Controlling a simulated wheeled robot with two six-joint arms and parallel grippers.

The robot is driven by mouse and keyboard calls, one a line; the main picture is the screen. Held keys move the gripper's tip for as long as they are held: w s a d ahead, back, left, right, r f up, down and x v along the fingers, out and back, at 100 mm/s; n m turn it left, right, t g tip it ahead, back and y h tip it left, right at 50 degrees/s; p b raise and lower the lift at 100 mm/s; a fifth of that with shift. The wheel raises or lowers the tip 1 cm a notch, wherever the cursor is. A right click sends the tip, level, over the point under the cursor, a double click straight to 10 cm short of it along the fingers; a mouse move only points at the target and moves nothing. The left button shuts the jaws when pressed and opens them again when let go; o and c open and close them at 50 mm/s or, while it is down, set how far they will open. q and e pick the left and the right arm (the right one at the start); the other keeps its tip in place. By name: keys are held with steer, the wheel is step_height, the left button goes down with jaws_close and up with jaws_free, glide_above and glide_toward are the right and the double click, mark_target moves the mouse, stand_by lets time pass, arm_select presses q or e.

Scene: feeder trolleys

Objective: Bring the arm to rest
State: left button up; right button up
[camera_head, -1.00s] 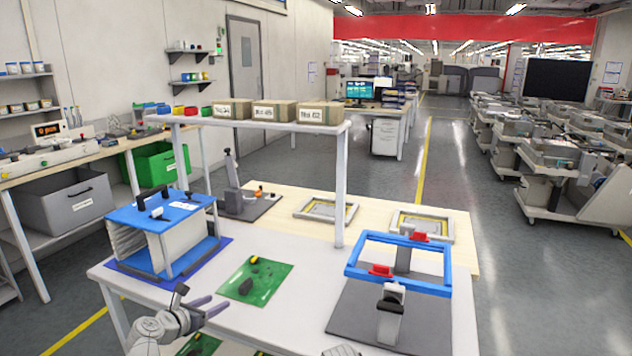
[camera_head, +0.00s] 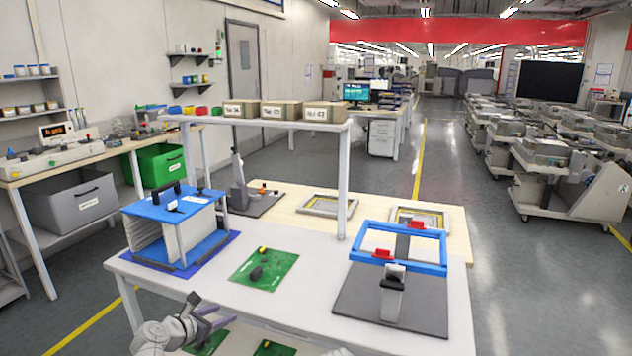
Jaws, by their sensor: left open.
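My left gripper (camera_head: 215,320) is low in the head view, at the near edge of the white table (camera_head: 320,265). Its jaws are open and empty, with nothing between the fingers. It is apart from the green circuit board (camera_head: 280,272), which lies on the table beyond it with small dark and yellow parts on it. My right gripper is not in view.
A blue-topped rack (camera_head: 165,208) stands on a blue mat at the table's left. A blue frame fixture (camera_head: 432,268) with red clamps stands on a dark plate at the right. A shelf with several boxes (camera_head: 281,110) spans the table's back. Green boards lie below the near edge.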

arm_select(q)
steer(key=s+d+f+m+g, duration=0.4)
steer(key=s+d+f+m, duration=0.15)
steer(key=d+m, duration=0.3)
steer(key=s+d+f+m+g, duration=0.4)
steer(key=s+d+m, duration=0.2)
steer(key=d+m, duration=0.3)
steer(key=s+d+f+m+g+y, duration=0.1)
steer(key=s+m+g+y, duration=0.15)
steer(key=s+m, duration=0.45)
steer(key=s+d+f+m+g+y, duration=0.15)
steer(key=s+m+y, duration=0.3)
steer(key=m, duration=0.45)
step_height(320, 180, up, 16)
steer(key=a+p, duration=0.1)
steer(key=p, duration=1.5)
steer(key=shift+s+h, duration=0.3)
steer(key=shift+a+f, duration=0.1)
